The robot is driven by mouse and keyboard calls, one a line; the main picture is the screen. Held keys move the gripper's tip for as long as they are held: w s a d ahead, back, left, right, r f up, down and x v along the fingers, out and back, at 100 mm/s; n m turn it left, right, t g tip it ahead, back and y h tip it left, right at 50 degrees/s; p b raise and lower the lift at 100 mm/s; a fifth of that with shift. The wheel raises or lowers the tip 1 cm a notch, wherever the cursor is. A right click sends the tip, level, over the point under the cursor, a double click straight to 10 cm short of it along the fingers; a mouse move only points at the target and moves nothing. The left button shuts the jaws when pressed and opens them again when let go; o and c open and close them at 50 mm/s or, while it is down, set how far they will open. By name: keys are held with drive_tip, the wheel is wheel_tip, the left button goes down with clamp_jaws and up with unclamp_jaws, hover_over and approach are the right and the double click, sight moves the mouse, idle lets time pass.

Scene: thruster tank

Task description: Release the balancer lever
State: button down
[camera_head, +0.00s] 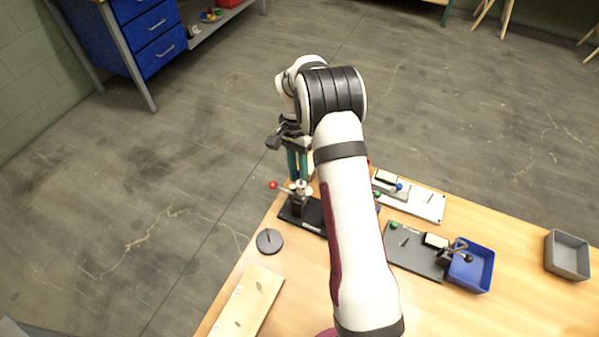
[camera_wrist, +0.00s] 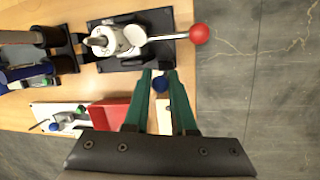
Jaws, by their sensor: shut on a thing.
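A lever with a red ball end (camera_head: 273,185) sits on a black base plate (camera_head: 317,212) at the table's far left edge. In the wrist view its red ball (camera_wrist: 200,34) ends a white arm (camera_wrist: 168,38) that runs from a white hub (camera_wrist: 108,40). My gripper (camera_head: 296,176) points down just behind this fixture, its teal fingers close together. In the wrist view my gripper (camera_wrist: 160,76) is shut on a small blue ball (camera_wrist: 161,85), apart from the red ball. What the blue ball belongs to is mostly hidden. I cannot tell which lever is the balancer.
A white plate with a blue knob (camera_head: 399,187), a dark plate (camera_head: 410,258) with a green knob, a blue bin (camera_head: 471,268) and a grey bin (camera_head: 567,254) stand to the right. A dark disc (camera_head: 269,241) and a wooden board (camera_head: 245,305) lie in front. My arm hides the middle.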

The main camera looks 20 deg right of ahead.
idle(0.3)
drive_tip(key=c, duration=1)
unclamp_jaws()
drive_tip(key=v, duration=1.5)
drive_tip(key=shift+w+r, duration=0.15)
drive_tip(key=shift+r, duration=0.2)
